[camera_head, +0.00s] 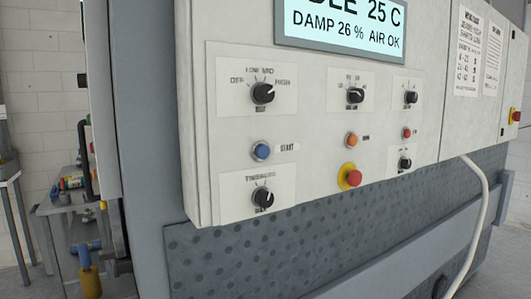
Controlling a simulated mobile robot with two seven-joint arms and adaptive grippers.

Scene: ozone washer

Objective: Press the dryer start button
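A blue round button (261,151) labelled START sits on the left part of a light control panel (225,130). It is below a knob marked OFF, LOW, MID, HIGH (262,93) and above another knob (262,197). The display (345,25) at the top is cut off by the frame and reads "25 C" and "DAMP 26 % AIR OK". Neither gripper shows in the head view.
Right of the blue button are an orange button (351,140), a red button (406,132), a red mushroom button (349,176) on yellow and more knobs. A white hose (481,220) hangs at right. A small table (65,205) stands at left.

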